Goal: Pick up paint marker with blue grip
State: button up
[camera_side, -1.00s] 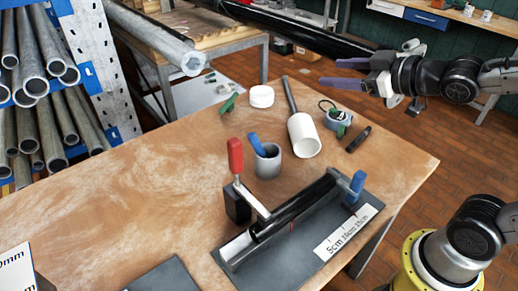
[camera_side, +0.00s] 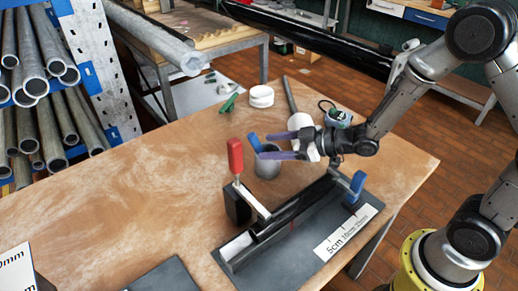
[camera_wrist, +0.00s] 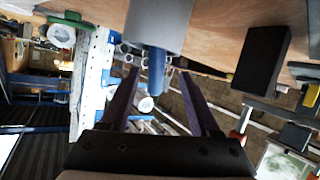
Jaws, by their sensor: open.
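The blue grip of the paint marker (camera_side: 253,142) sticks up out of a grey cup (camera_side: 267,165) on the workbench, leaning left in the side view; its lower part is hidden inside the cup. My gripper (camera_side: 268,147) is open, its two purple fingers pointing left at the height of the cup's rim. In the wrist view the blue marker (camera_wrist: 156,72) projects from the grey cup (camera_wrist: 160,22) and appears between the open fingers of my gripper (camera_wrist: 160,75). I cannot tell whether the fingers touch it.
A red-handled clamp (camera_side: 236,158) stands in front of the cup, beside a black tube in a fixture on a dark plate (camera_side: 345,235). A white cylinder (camera_side: 300,122), a white roll (camera_side: 262,96) and a tape measure (camera_side: 338,117) lie behind.

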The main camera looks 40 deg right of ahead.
jog(key=shift+d+x, duration=0.2)
jog(key=shift+x, duration=3.6)
jog(key=shift+w, duration=0.15)
jog(key=shift+c, duration=0.3)
grip_shut()
